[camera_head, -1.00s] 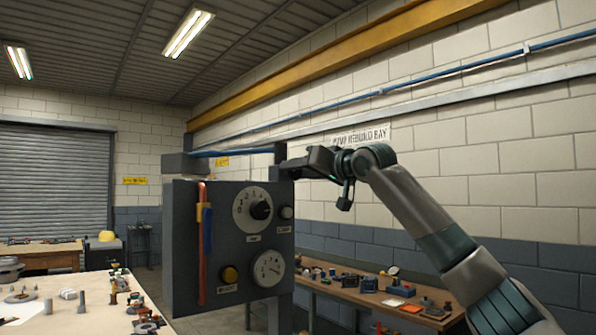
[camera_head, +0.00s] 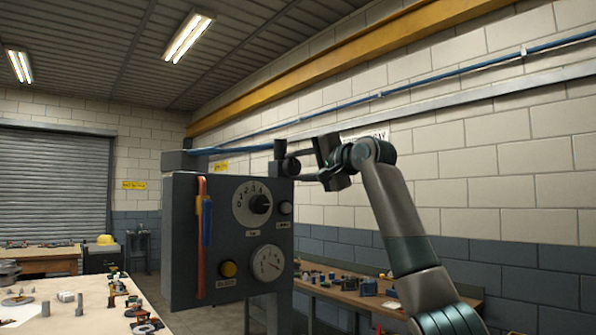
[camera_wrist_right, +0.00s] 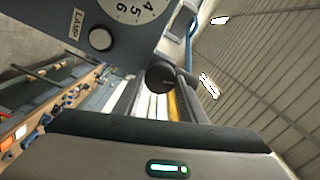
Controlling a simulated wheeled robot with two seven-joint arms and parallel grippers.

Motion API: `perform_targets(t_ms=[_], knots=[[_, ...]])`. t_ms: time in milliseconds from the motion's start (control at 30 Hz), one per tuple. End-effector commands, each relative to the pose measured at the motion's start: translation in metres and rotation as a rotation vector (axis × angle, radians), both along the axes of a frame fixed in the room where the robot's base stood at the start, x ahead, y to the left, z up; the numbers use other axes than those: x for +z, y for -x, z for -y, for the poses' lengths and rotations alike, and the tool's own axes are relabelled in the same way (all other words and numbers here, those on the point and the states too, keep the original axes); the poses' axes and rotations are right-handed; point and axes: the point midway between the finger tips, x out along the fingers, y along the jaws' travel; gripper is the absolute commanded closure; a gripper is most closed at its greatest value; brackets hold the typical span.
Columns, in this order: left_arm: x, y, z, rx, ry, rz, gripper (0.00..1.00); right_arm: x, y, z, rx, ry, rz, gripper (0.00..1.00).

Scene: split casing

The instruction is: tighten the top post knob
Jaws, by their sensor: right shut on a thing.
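The top post knob (camera_head: 291,166) is a dark round knob at the right side of the short grey post (camera_head: 280,148) above the control box (camera_head: 185,245). My right gripper (camera_head: 300,172) reaches it from the right, in the head view. It is shut on the knob, and its body is turned upright. In the right wrist view the knob's dark round face (camera_wrist_right: 160,78) shows just beyond the gripper housing. My left gripper is not in view.
A blue bar runs between the posts on top. A workbench (camera_head: 350,296) with parts stands behind.

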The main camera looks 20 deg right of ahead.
Motion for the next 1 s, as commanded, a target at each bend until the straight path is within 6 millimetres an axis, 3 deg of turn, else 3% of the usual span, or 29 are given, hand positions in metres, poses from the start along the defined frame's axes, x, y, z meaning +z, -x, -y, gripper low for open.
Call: perform_targets(t_ms=[400, 1000], knots=[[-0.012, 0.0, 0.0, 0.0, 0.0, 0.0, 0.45, -0.002, 0.0, 0.0, 0.0, -0.274, -0.098, 0.85], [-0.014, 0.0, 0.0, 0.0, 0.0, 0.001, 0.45, -0.002, 0.0, 0.001, 0.0, -0.334, -0.122, 0.85]])
